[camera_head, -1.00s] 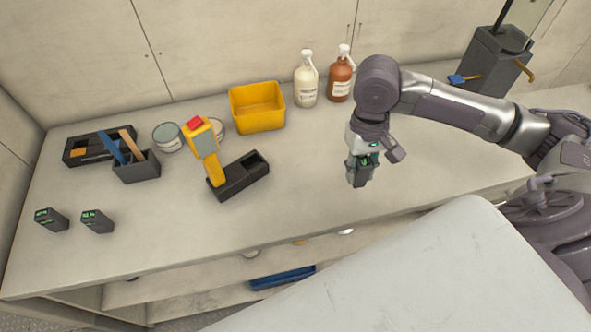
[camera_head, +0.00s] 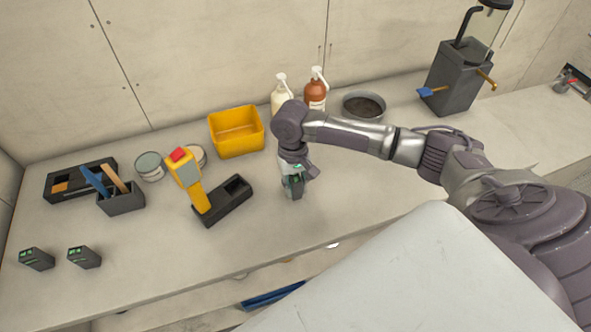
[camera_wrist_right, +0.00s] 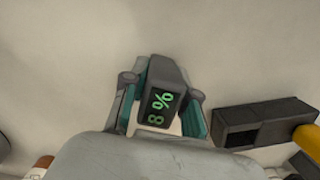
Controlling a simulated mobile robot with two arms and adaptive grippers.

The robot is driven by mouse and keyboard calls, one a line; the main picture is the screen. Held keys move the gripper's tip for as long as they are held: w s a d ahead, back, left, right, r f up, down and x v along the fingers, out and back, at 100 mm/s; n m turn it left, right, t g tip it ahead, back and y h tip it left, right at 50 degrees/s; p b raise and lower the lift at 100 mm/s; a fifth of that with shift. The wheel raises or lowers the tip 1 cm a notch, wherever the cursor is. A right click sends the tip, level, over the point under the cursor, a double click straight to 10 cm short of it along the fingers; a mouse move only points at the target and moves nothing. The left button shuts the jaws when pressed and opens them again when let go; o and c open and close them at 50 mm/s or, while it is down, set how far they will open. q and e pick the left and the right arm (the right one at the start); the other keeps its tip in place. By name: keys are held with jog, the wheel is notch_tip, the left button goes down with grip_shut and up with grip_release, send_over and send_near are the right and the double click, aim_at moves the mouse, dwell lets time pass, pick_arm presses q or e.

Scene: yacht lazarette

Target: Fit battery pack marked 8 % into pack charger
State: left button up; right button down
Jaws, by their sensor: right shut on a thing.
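My right gripper (camera_head: 293,184) is shut on the dark grey battery pack (camera_head: 296,190) and holds it upright, apparently above the counter. In the right wrist view the pack (camera_wrist_right: 161,92) sits between the two fingers and its green display reads 8 %. The black pack charger (camera_head: 228,208) lies on the counter left of the gripper. An empty-looking slot shows in its right end, and a yellow handheld device (camera_head: 188,180) with a red top stands at its left end. The charger (camera_wrist_right: 235,120) also shows at the right of the wrist view, apart from the pack. My left gripper is out of view.
Two similar packs (camera_head: 36,259) (camera_head: 84,257) stand at the front left, their displays unreadable. Behind the charger are a yellow bin (camera_head: 236,133), tins (camera_head: 150,166) and pump bottles (camera_head: 315,92). A dark tool holder (camera_head: 121,201) stands left. The counter between gripper and charger is clear.

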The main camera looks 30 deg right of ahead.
jog(key=shift+f, duration=0.6)
jog(key=c, duration=0.9)
grip_release()
jog(key=shift+f, duration=0.1)
